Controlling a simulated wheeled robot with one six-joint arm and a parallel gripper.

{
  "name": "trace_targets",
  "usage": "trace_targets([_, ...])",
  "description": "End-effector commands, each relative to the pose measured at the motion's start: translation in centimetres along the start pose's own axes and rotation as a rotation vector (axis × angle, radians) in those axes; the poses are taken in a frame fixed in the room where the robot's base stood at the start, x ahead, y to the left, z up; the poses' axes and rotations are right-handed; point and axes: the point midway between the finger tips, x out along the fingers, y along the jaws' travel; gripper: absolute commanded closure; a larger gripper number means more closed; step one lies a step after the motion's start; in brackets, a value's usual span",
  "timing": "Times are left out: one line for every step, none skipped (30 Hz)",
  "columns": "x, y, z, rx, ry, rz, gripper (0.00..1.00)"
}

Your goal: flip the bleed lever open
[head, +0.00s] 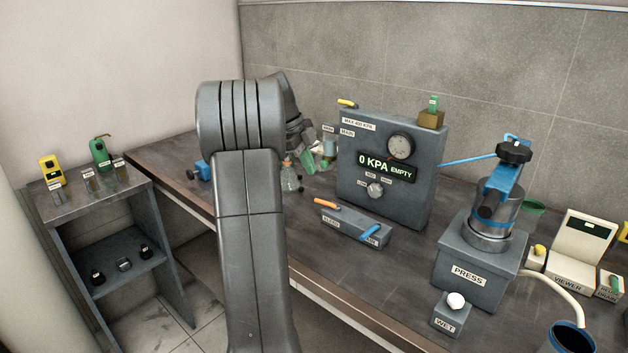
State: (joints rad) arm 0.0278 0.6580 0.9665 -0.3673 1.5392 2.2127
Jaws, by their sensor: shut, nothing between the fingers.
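A grey valve block (345,228) sits on the bench in front of the gauge cabinet. It carries an orange lever (327,204) at its left end and a blue lever (370,232) at its right end. The left label seems to read BLEED, but the print is small. The orange lever lies nearly flat along the block; the blue one points to the front left. My gripper (302,139) shows in part behind my arm, shut and empty, above the bench and beyond the block. It is apart from both levers.
The gauge cabinet (392,190) reads 0 KPA EMPTY and stands behind the block. A glass flask (290,178) stands left of the block. My arm hides part of the bench.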

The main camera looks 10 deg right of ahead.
Motion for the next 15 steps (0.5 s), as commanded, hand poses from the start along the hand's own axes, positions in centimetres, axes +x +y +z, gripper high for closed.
trace_targets([-0.8, 0.0, 0.1, 0.0, -0.001, -0.001, 1.0])
trace_targets([-1.2, -0.1, 0.1, 0.0, -0.001, -0.002, 1.0])
trace_targets([-1.6, -0.1, 0.1, 0.0, -0.001, -0.001, 1.0])
trace_targets([-1.8, 0.0, 0.0, 0.0, 0.0, 0.0, 1.0])
trace_targets([-2.0, 0.0, 0.0, 0.0, 0.0, 0.0, 1.0])
trace_targets([-2.2, 0.0, 0.0, 0.0, 0.0, -0.001, 1.0])
trace_targets([-2.4, 0.0, 0.0, 0.0, 0.0, -0.001, 1.0])
trace_targets([-2.4, 0.0, 0.0, 0.0, 0.0, -0.001, 1.0])
trace_targets([-2.5, 0.0, 0.0, 0.0, 0.0, 0.0, 1.0])
trace_targets([-2.5, 0.0, 0.0, 0.0, 0.0, 0.0, 1.0])
trace_targets([-2.5, 0.0, 0.0, 0.0, 0.0, 0.0, 1.0])
trace_targets([-2.5, 0.0, 0.0, 0.0, 0.0, 0.0, 1.0])
trace_targets([-2.5, 0.0, 0.0, 0.0, 0.0, 0.0, 1.0])
trace_targets([-2.5, 0.0, 0.0, 0.0, 0.0, 0.0, 1.0])
trace_targets([-2.5, 0.0, 0.0, 0.0, 0.0, 0.0, 1.0])
